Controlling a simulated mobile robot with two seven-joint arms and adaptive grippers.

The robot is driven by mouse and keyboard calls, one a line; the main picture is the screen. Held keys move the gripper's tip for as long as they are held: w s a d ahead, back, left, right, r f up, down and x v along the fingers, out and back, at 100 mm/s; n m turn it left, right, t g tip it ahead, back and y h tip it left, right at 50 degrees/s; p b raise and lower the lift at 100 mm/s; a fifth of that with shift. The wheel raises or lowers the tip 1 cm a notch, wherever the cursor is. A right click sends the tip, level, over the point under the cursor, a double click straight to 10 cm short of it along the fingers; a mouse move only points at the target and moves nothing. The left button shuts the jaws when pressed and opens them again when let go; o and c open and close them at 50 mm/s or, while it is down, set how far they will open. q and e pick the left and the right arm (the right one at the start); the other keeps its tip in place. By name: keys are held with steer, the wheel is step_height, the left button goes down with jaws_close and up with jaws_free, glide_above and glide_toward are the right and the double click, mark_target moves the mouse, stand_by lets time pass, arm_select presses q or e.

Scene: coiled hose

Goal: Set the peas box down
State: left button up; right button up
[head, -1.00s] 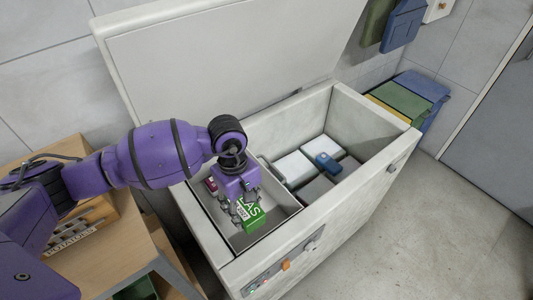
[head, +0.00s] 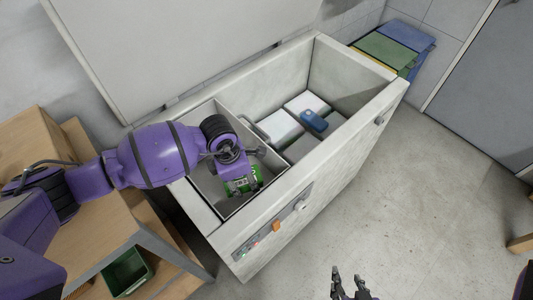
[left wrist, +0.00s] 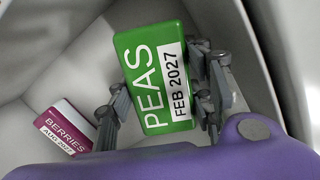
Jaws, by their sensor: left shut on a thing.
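The peas box (left wrist: 150,80) is green with a white date label. It is between the fingers of my left gripper (left wrist: 163,100), which is shut on it. In the head view the peas box (head: 243,187) is inside the left compartment of the chest freezer (head: 262,215), low under my left gripper (head: 238,176). I cannot tell whether its underside touches the compartment floor. My right gripper (head: 349,284) shows at the bottom edge of the head view, in front of the freezer, with its fingers apart and empty.
A berries box (left wrist: 66,128) lies in the same compartment, left of the peas box in the left wrist view. The right compartment holds white boxes (head: 307,102) and a blue item (head: 313,121). A wooden shelf unit (head: 92,238) with a green bin (head: 126,271) stands left.

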mark_target(244, 188)
arm_select(q)
steer(key=shift+f, duration=2.8)
steer(key=shift+f, duration=0.15)
steer(key=o, duration=1.4)
steer(key=r, duration=0.4)
steer(key=a+r, duration=0.1)
steer(key=r, duration=0.7)
steer(key=shift+s+a+r+p, duration=0.1)
steer(key=shift+s+a+p, duration=0.25)
steer(key=shift+s, duration=0.05)
